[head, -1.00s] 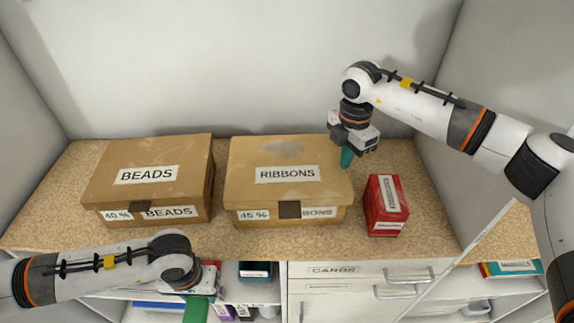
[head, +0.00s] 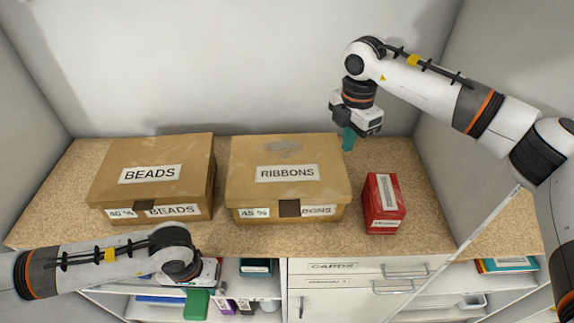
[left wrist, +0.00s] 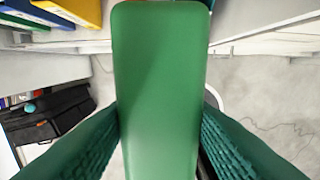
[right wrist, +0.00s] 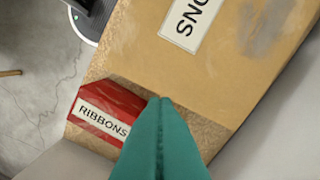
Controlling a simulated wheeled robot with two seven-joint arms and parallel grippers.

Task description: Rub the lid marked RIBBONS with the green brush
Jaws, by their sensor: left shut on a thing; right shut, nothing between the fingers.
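The cardboard box with the lid marked RIBBONS (head: 318,190) stands mid-shelf, with a grey smudge (head: 284,149) on the lid's far part. The lid (right wrist: 150,65) also shows in the right wrist view. My left gripper (head: 203,283) is low at the shelf's front edge, shut on the green brush (head: 197,304). In the left wrist view the brush (left wrist: 158,85) shows a plain green face between the fingers; no bristles are visible. My right gripper (head: 348,140) is shut and empty, above the back right of the RIBBONS box, apart from the lid.
A box marked BEADS (head: 185,185) stands left of the RIBBONS box. A small red box (head: 384,204) stands to the right; its label reads RIBBONS in the right wrist view (right wrist: 106,112). Walls close the back and sides. Drawers (head: 345,268) lie below.

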